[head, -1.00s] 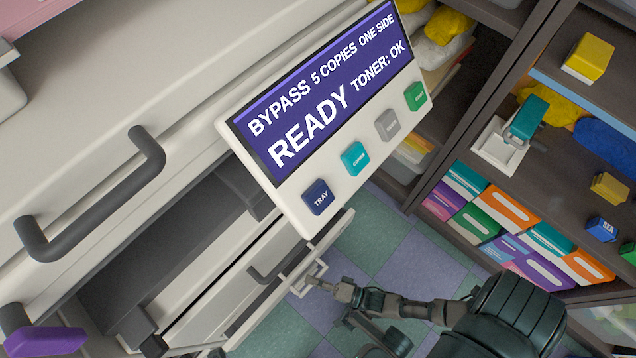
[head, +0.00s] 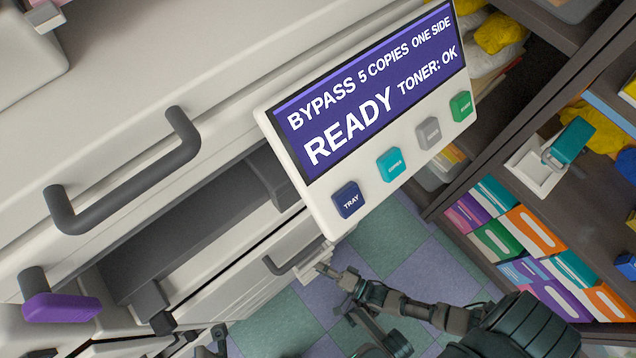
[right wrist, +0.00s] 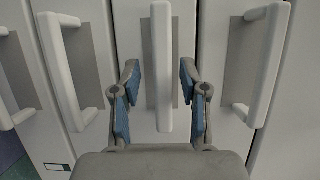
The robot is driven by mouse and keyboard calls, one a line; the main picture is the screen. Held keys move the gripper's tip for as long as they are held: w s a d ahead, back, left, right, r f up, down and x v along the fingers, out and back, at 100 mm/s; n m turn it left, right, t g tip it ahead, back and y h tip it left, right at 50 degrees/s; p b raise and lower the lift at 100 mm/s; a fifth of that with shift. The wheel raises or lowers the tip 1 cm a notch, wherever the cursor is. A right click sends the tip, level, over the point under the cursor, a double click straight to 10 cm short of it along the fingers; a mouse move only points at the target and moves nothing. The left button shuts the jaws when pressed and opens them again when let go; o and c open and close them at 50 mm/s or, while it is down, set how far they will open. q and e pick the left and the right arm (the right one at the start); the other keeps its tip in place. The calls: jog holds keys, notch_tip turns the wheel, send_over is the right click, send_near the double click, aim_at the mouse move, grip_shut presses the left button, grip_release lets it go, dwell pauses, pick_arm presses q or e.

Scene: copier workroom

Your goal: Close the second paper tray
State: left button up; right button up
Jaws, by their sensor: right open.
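The copier's white paper trays (head: 272,257) are at the lower middle of the head view, below the panel. In that view the tray fronts look close to flush with the copier body. My right gripper (head: 322,272) is beside a light handle there. In the right wrist view, my right gripper (right wrist: 160,88) is open, with one blue-padded finger on each side of a light bar handle (right wrist: 161,60). The fingers are apart from the handle. The middle tray front looks about level with its neighbours. Which tray is the second cannot be told.
A tilted display panel (head: 365,92) with several buttons overhangs the trays. A large dark handle (head: 125,190) and a purple lever (head: 62,308) stick out at the left. Shelves with boxes (head: 510,240) stand at the right. Checkered floor (head: 400,250) is clear between.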

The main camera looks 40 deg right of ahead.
jog(key=v, duration=1.1)
jog(key=shift+s+d, duration=0.25)
jog(key=shift+d, duration=0.05)
jog(key=shift+f, duration=0.1)
